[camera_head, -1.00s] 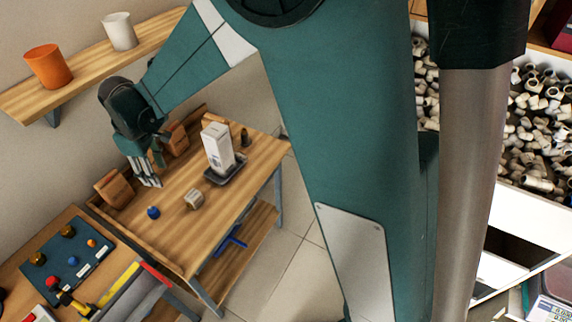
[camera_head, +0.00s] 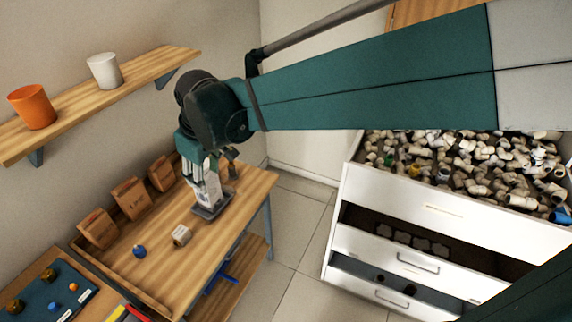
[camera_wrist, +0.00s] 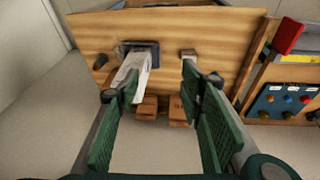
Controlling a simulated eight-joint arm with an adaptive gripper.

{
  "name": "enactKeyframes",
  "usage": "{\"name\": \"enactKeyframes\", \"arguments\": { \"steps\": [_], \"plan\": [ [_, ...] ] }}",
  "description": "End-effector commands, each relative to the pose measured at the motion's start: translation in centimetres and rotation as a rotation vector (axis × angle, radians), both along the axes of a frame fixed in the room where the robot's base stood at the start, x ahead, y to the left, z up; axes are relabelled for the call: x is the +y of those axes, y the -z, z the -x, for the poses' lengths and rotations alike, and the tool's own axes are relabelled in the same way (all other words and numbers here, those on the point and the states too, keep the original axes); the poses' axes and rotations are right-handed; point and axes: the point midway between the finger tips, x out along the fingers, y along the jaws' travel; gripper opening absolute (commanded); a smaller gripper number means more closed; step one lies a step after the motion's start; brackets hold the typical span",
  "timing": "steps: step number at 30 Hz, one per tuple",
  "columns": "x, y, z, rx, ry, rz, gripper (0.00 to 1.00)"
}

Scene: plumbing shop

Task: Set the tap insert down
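My gripper (camera_head: 200,174) is over the far part of the wooden workbench, beside a white carton. In the wrist view its two green-padded fingers (camera_wrist: 150,82) stand wide apart, with nothing held between them. The white carton (camera_wrist: 136,72) stands on a dark tray (camera_wrist: 142,47), partly behind the left finger. A small dark upright piece (camera_wrist: 101,62) stands beyond that finger. A beige cylindrical fitting (camera_head: 181,235) and a blue round piece (camera_head: 138,251) lie apart on the bench. I cannot tell which piece, if any, is the tap insert.
Wooden bins (camera_head: 131,197) line the wall side of the workbench (camera_head: 160,275). A shelf (camera_head: 75,103) with an orange cup (camera_head: 33,107) and a white cup (camera_head: 103,71) is above. A drawer cabinet (camera_head: 440,214) heaped with fittings is at right. The bench's near part has free room.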

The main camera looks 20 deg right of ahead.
Motion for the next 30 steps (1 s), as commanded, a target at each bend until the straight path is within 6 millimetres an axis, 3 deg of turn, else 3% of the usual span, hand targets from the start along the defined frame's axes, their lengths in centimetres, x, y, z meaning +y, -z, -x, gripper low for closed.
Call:
{"name": "enactKeyframes", "arguments": {
  "steps": [12,30],
  "plan": [
    [-8.1,-2.4,4.7,-0.075,0.195,-0.059,0.38],
    [-17.2,-2.9,12.3,-0.189,0.467,-0.145,0.38]
  ]
}}
